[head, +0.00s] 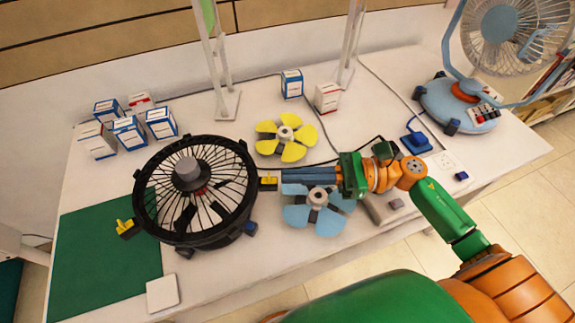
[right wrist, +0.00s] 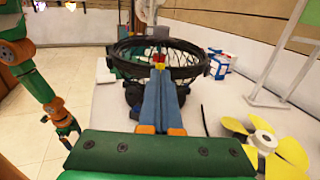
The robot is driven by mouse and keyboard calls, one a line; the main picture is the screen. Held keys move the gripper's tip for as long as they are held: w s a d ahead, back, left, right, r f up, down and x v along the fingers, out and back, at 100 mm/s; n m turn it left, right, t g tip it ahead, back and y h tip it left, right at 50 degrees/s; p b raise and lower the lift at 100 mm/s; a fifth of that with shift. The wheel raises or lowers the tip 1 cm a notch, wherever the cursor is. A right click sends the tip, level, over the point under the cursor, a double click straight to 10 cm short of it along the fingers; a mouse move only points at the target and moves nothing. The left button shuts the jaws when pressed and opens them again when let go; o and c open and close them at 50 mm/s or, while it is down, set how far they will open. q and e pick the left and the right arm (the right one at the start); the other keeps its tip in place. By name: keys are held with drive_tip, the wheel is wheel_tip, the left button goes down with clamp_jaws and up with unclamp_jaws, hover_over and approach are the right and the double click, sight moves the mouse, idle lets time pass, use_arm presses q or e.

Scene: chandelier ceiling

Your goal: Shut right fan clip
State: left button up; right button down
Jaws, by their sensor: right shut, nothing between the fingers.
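The black round fan cage (head: 238,158) lies on the white table, with a grey hub and wire spokes. A small yellow right clip (head: 268,181) shows at its right rim, and also shows with red beside it in the right wrist view (right wrist: 158,59). A yellow left clip (head: 125,227) sticks out from the lower left rim. My right gripper (head: 283,180) is shut and empty, its blue fingers pointing left with tips at the right clip. Whether they touch, and how far the clip is closed, I cannot tell. My left gripper (right wrist: 67,130) shows small in the right wrist view.
A blue propeller (head: 300,215) lies under my right gripper, and a yellow propeller (head: 286,137) lies behind it. Several small boxes (head: 130,130) stand at the back left. A green mat (head: 85,265) lies left of the cage. A blue fan (head: 455,105) stands at the right.

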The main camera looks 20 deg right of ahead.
sight(270, 177)
drive_tip(key=shift+x, duration=0.95)
drive_tip(key=shift+w+a+f+b, duration=0.2)
drive_tip(key=shift+a+b, duration=0.1)
drive_tip(key=shift+a, duration=0.2)
drive_tip(key=shift+a+r, duration=0.1)
drive_tip(key=shift+a, duration=0.25)
drive_tip(key=shift+d+r, duration=0.1)
